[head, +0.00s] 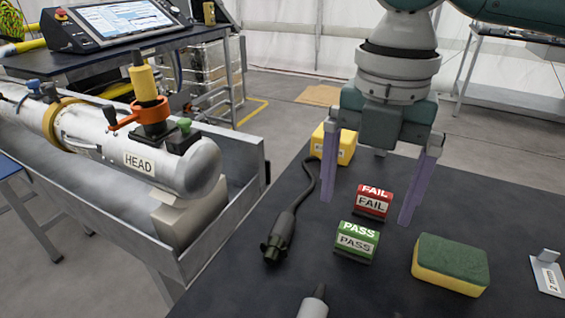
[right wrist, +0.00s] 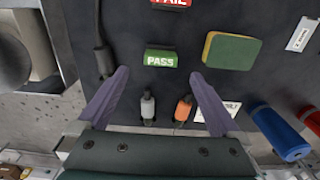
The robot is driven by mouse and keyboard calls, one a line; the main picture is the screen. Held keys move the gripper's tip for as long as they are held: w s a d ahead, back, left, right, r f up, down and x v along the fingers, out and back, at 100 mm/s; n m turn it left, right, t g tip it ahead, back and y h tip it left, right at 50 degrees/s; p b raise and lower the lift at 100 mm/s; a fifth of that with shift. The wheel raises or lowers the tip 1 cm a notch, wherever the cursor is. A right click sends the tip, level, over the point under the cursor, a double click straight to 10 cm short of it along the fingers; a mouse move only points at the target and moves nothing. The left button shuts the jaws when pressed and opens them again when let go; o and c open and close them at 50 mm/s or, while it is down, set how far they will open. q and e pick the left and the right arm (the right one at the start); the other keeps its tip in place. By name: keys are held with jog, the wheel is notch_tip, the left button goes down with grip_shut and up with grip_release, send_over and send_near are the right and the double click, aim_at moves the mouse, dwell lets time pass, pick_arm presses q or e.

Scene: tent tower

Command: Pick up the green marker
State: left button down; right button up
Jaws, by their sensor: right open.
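The green marker (head: 357,242) is a small green block labelled PASS, sitting on the dark table. It also shows in the right wrist view (right wrist: 161,58), just beyond the fingertips. A red marker (head: 373,201) labelled FAIL stands right behind it. My right gripper (head: 366,208) points down over the table with its two purple fingers apart and nothing between them that it holds. In the head view the red marker shows between the fingers, and the green marker lies nearer the camera. In the right wrist view the gripper (right wrist: 158,74) is wide open. My left gripper is not in view.
A yellow and green sponge (head: 450,266) lies right of the markers. A black cable with a connector (head: 278,238) lies to the left, and a yellow block (head: 335,145) behind. Grey (right wrist: 147,107) and orange (right wrist: 183,108) items and a blue roll (right wrist: 280,132) lie near the wrist.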

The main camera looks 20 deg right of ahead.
aim_at(360, 230)
jog(key=f, duration=0.6)
jog(key=shift+d+f+b, duration=0.1)
jog(key=shift+d+b, duration=0.1)
jog(key=shift+b, duration=0.1)
jog(key=shift+c, duration=0.2)
jog(key=c, duration=1.4)
